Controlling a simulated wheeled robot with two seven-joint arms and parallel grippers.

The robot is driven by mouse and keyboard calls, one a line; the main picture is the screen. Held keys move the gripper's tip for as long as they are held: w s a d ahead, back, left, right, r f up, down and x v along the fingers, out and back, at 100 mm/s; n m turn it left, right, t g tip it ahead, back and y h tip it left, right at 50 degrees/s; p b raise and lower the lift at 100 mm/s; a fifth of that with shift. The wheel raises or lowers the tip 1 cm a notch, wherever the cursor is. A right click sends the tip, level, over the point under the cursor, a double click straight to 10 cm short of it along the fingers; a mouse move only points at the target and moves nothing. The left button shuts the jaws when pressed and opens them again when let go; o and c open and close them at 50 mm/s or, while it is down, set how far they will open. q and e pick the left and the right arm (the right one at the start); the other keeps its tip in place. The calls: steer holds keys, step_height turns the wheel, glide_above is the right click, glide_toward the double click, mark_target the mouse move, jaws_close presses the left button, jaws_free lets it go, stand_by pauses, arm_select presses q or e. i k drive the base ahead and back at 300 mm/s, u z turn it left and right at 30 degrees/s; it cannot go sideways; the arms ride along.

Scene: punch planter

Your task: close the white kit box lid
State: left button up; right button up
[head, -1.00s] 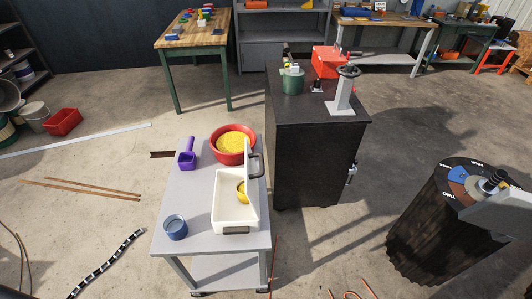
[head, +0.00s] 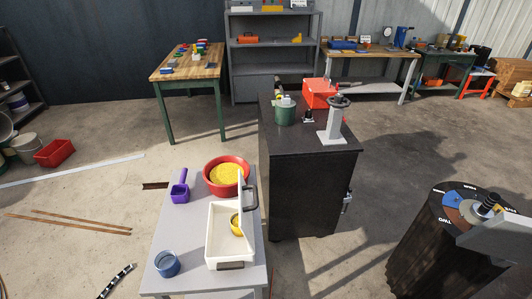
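The white kit box (head: 219,222) stands on the grey cart in the head view. Its lid (head: 248,212) is open, standing upright along the box's right side, with a dark handle on it. Inside the box a yellow round object (head: 236,226) shows, partly hidden by the lid. A dark latch or handle sits on the box's front wall. Neither of my grippers shows in the head view.
The grey cart (head: 190,246) also bears a red bowl of yellow grains (head: 226,175), a purple scoop (head: 180,189) and a blue cup (head: 166,264). A black cabinet (head: 300,190) stands close to the cart's right. A dark barrel (head: 430,250) stands at far right.

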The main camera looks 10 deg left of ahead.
mark_target(246, 225)
steer(key=k, duration=1.15)
steer(key=z, duration=1.05)
steer(key=i, duration=1.7)
steer(key=u, duration=0.9)
